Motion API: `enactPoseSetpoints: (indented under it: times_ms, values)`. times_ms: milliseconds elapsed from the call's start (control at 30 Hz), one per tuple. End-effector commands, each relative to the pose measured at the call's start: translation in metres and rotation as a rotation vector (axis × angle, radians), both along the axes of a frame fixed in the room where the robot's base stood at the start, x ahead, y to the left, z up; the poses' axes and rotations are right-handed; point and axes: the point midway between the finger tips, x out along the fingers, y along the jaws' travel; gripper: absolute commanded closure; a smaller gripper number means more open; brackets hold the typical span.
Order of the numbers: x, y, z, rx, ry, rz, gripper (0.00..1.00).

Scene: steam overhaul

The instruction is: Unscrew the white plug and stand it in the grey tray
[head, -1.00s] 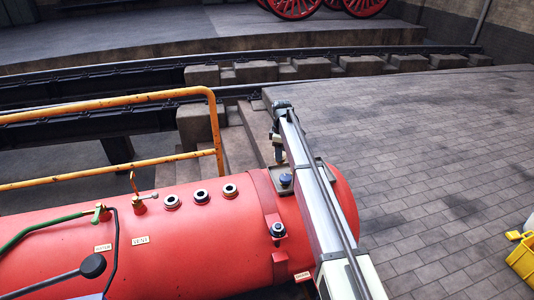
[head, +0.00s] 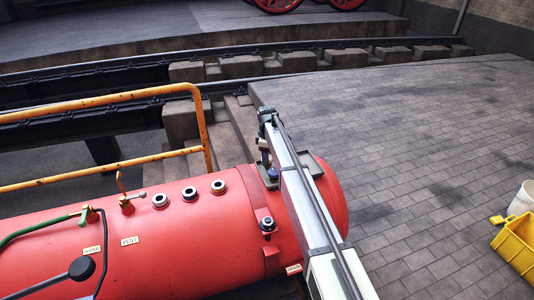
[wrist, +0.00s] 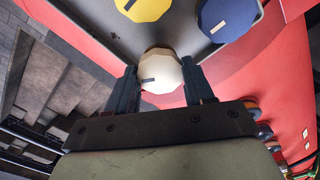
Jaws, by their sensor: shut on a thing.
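The white plug (wrist: 163,74) is between the two fingers of my gripper (wrist: 162,88), which is shut on it. The grey tray (wrist: 110,22) lies right beyond the plug in the wrist view; it holds a yellow plug (wrist: 145,8) and a blue plug (wrist: 228,16). The white plug overlaps the tray's near edge there; I cannot tell whether it touches the tray. In the head view, the tray (head: 313,167) sits on top of the red boiler, partly hidden by my arm. My gripper (head: 265,160) points down at its left side; the white plug is not clear there.
The red boiler (head: 190,240) carries several ringed ports (head: 189,193) and a dark-capped fitting (head: 268,226). An orange rail (head: 202,130) stands behind to the left. A yellow crate (head: 518,245) and a white bucket (head: 523,198) stand on the paved floor at right.

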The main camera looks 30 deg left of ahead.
Motion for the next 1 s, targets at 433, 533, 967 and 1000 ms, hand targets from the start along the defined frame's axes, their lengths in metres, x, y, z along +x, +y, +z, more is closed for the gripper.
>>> enactPoseSetpoints:
  times_ms: [433, 533, 967, 1000]
  values:
    - [0.0000, 0.0000, -0.0016, 0.000, 0.000, 0.000, 0.90]
    - [0.0001, 0.0000, -0.0026, 0.000, 0.000, 0.000, 0.90]
    - [0.0000, 0.0000, -0.0086, 0.000, 0.000, 0.000, 0.90]
    - [0.0001, -0.0001, -0.0087, 0.000, 0.000, 0.000, 0.90]
